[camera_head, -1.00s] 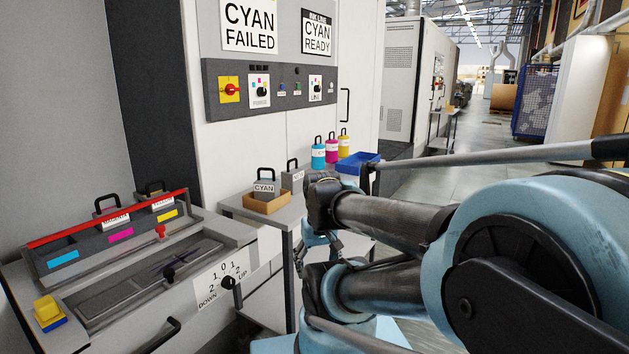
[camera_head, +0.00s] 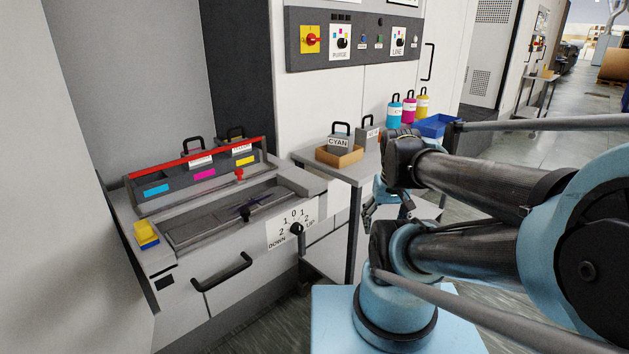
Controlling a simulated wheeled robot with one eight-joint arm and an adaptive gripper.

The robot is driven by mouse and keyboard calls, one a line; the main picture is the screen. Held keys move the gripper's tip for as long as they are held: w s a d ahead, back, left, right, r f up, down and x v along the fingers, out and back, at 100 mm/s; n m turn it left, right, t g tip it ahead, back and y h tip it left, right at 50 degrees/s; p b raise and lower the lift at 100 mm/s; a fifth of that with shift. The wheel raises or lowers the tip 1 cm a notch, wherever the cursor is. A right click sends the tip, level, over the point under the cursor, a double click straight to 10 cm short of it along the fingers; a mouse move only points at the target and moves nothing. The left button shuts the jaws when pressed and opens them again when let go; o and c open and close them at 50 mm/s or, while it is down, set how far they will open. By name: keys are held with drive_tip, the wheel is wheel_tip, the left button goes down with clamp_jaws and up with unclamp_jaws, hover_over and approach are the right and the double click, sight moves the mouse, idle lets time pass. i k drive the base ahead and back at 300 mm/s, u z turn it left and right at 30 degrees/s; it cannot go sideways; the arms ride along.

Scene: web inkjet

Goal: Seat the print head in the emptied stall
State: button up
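A grey print head labelled CYAN (camera_head: 339,142), with a black handle, stands upright in a cardboard tray (camera_head: 350,161) on a grey cart (camera_head: 311,158). On the left, the printer's head rack (camera_head: 134,201) has cyan, magenta and yellow tags. No head shows above the cyan tag (camera_head: 156,189), at the left stall; its inside is hidden. Heads with black handles stand behind the magenta (camera_head: 204,174) and yellow (camera_head: 245,161) tags. My gripper (camera_head: 387,208) hangs in front of the cart, its fingers apart and empty, touching neither head nor rack.
A red bar (camera_head: 190,157) runs along the rack top. A red knob (camera_head: 239,175) and a DOWN/UP dial (camera_head: 297,229) are at the front. Another grey head (camera_head: 367,134), ink bottles (camera_head: 408,111) and a blue bin (camera_head: 436,125) are on the cart. A yellow-and-blue block (camera_head: 146,234) sits left.

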sight(173, 276)
drive_tip(key=k, duration=1.3)
drive_tip(key=z, duration=0.2)
drive_tip(key=i, duration=0.85)
drive_tip(key=z, duration=0.45)
drive_tip(key=i, duration=0.9)
drive_tip(key=z, duration=0.15)
